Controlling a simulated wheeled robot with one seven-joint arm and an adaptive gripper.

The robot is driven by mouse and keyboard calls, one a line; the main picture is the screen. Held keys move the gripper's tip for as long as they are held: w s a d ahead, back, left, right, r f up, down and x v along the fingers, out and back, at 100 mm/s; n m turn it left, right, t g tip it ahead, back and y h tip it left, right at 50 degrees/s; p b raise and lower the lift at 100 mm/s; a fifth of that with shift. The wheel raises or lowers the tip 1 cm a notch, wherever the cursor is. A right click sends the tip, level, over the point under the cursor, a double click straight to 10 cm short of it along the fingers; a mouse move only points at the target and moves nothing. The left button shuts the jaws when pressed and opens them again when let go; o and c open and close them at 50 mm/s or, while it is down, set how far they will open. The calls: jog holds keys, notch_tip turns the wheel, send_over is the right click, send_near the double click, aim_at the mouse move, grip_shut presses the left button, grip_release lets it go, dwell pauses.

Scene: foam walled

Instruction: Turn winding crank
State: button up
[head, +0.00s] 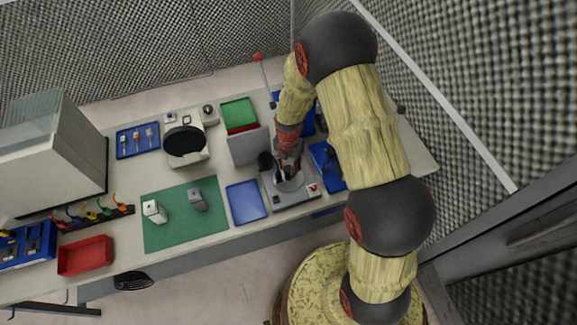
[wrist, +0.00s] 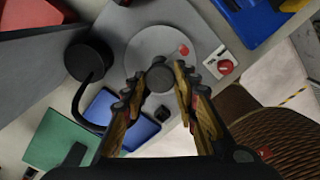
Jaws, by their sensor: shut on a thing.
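The winding device has a grey base (head: 283,199) on the bench, below my arm in the head view. In the wrist view its light grey round disc (wrist: 150,42) carries a small red mark (wrist: 184,49). A dark round knob (wrist: 160,77), seemingly the crank's handle, stands over the disc's near edge. My gripper (wrist: 155,82) is shut on this knob, one finger on each side. In the head view my gripper (head: 288,172) is over the device. The crank arm below the knob is hidden.
A black spool (wrist: 90,60) with a black cable stands left of the disc. A red button (wrist: 225,67) is on the right. Blue trays (head: 246,202) and a grey upright panel (head: 249,147) are close by. A green mat (head: 170,239) lies left.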

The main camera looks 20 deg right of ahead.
jog(key=c, duration=0.5)
jog(key=shift+o, duration=0.2)
jog(key=shift+m, duration=0.7)
